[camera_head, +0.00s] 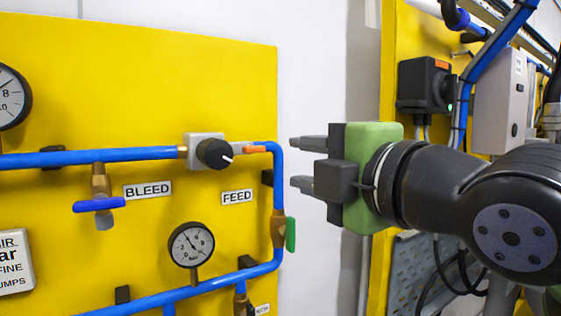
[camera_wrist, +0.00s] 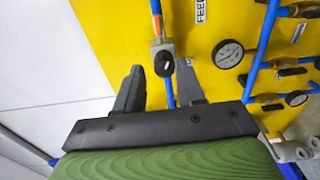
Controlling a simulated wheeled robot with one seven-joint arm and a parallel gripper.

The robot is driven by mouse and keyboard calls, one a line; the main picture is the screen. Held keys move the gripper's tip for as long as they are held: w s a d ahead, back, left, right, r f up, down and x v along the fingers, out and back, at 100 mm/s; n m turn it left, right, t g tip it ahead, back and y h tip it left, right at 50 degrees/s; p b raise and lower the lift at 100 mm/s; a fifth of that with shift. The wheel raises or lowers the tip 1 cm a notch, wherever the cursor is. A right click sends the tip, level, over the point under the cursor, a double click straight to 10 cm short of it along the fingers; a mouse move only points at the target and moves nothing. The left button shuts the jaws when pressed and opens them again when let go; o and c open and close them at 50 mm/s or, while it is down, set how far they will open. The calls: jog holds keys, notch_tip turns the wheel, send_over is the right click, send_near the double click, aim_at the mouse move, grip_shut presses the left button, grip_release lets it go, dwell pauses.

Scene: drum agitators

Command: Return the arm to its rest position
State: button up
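My gripper (camera_head: 297,163) reaches in from the right in the head view. Its two grey fingers point left, toward the yellow panel (camera_head: 90,75). The fingers are apart with nothing between them. In the wrist view the gripper (camera_wrist: 160,88) also shows two separated fingers with an empty gap. The tips look clear of the panel and its pipes in the head view. My black arm extends behind the green gripper body to the right edge.
The panel carries blue pipes (camera_head: 130,155), a FEED knob (camera_head: 213,153), a green-handled valve (camera_head: 290,234), a blue-handled BLEED valve (camera_head: 98,204) and a gauge (camera_head: 191,245). A black switch box (camera_head: 424,85) and blue conduit (camera_head: 490,60) are behind my arm. White wall lies between the panels.

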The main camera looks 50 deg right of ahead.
dwell(0.4)
jog(key=w+a+f+m+g+y+p, duration=0.25)
jog(key=w+a+f+m, duration=0.2)
jog(key=f, duration=0.25)
jog(key=w+a+f+m+g+y+p, duration=0.1)
jog(key=w+a+f+m+g+y, duration=0.15)
jog(key=a+f, duration=0.35)
jog(key=s+a+f+m+g, duration=0.2)
jog(key=f, duration=0.5)
jog(key=s+a+f+m+g+p, duration=0.1)
jog(key=s+a+f+m+g, duration=0.1)
jog(key=f, duration=0.5)
jog(key=s+a+f+m+g+p, duration=0.1)
jog(key=s+a+f+m+g, duration=0.1)
jog(key=f+m, duration=0.2)
notch_tip(320, 180, down, 4)
jog(key=shift+s+a+r+g, duration=0.2)
jog(key=shift+s+g, duration=0.1)
jog(key=shift+g, duration=0.1)
jog(key=shift+o, duration=0.2)
